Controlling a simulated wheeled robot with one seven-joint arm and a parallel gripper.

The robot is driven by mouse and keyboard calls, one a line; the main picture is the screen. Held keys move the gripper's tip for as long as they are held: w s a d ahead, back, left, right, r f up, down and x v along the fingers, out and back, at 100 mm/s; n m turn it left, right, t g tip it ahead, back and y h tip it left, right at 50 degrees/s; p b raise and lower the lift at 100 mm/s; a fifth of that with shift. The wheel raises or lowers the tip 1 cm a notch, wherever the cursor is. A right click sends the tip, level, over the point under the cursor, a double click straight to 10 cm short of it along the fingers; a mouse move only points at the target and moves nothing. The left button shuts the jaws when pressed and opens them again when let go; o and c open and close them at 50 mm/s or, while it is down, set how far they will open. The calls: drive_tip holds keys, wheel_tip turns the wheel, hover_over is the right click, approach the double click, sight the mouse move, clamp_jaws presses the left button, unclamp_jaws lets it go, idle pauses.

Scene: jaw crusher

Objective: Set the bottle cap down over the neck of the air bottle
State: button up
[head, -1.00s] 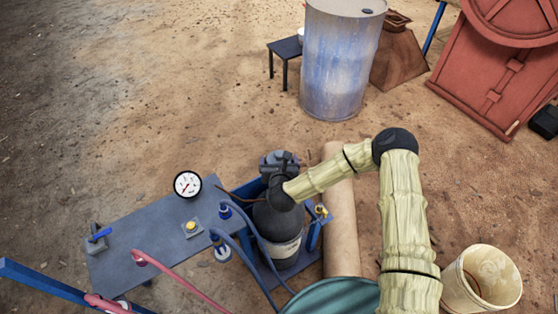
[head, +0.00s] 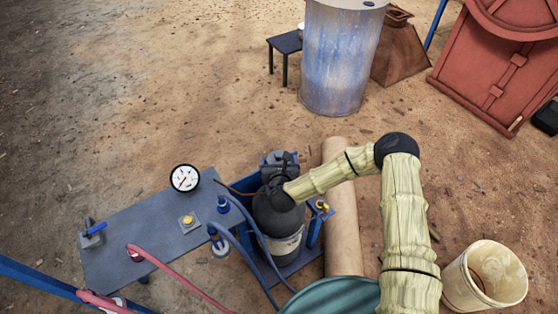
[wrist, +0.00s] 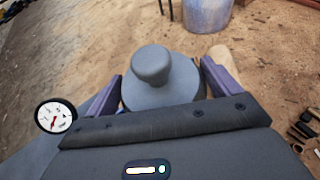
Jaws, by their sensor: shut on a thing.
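In the wrist view a grey cap (wrist: 152,65) with a rounded knob on top lies between the two purple-grey fingers of my gripper (wrist: 163,76). My gripper is shut on this cap. In the head view the air bottle (head: 283,246), dark above with a pale label band, stands in the blue frame beside the grey bench. My gripper's dark body (head: 279,165) is at the top of the bottle. The bottle's neck is hidden, so I cannot tell whether the cap touches it or sits around it.
A grey bench (head: 150,232) with a dial gauge (head: 185,178) is on the left. Blue hoses (head: 252,235) run close to the bottle. A tan cylinder (head: 344,225) lies to the right.

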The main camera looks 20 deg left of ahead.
drive_tip(key=shift+f+b, duration=2.9)
drive_tip(key=shift+f, duration=0.9)
drive_tip(key=o, duration=1)
drive_tip(key=shift+c, duration=0.2)
drive_tip(key=v, duration=1.7)
drive_tip(key=shift+d, duration=0.2)
drive_tip(key=shift+s+r, duration=0.1)
